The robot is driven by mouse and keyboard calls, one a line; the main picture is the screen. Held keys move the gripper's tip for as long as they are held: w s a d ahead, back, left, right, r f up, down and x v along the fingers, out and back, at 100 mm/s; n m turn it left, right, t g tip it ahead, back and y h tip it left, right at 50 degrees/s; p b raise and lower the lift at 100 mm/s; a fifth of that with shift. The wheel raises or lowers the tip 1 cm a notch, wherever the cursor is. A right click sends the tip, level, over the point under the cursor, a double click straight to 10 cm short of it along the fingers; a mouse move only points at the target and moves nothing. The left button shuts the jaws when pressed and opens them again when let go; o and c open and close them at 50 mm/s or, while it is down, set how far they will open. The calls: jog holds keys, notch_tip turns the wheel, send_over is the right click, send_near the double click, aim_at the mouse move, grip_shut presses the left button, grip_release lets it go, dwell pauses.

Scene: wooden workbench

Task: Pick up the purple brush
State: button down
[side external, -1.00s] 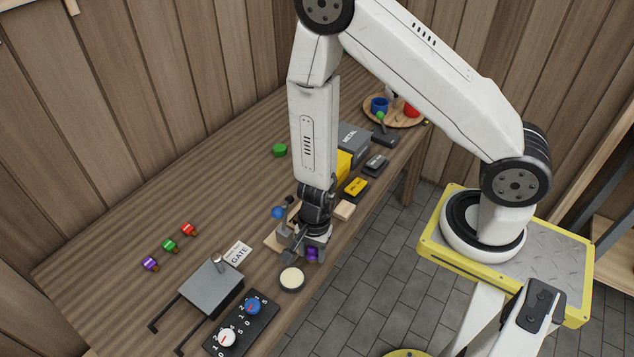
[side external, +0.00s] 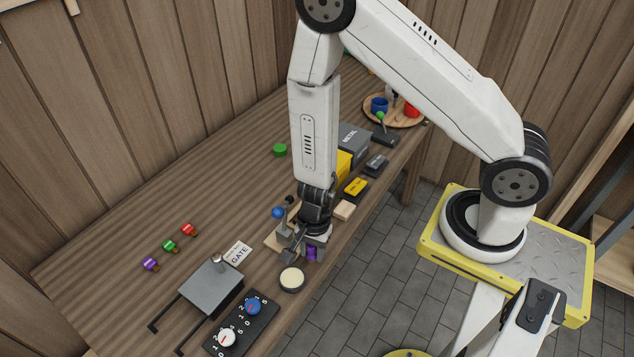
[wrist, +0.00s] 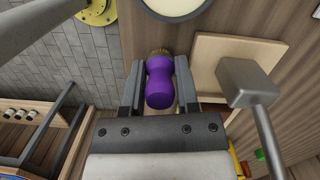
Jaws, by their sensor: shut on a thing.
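The purple brush (wrist: 159,82) has a rounded, waisted handle and tan bristles at its far end in the wrist view. My gripper (wrist: 158,88) is shut on the handle, with one dark finger on each side. In the side view the purple brush (side external: 312,253) shows partly below my gripper (side external: 308,241), near the bench's front edge. My fingers hide part of it there. I cannot tell whether it touches the bench.
A round cream-topped pad (side external: 291,279) lies just in front. A wooden base with a grey lever (side external: 285,229) stands close to my gripper's left. A grey box with rails (side external: 212,287) and a dial panel (side external: 241,323) are nearer. Small coloured pieces (side external: 169,246) lie at left.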

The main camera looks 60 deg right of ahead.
jog(key=shift+r, duration=0.2)
jog(key=shift+r, duration=4.65)
send_over(291, 279)
jog(key=shift+f, duration=0.5)
jog(key=shift+d, duration=0.2)
jog(key=shift+f, duration=0.2)
jog(key=shift+f, duration=2.75)
jog(key=shift+f, duration=0.6)
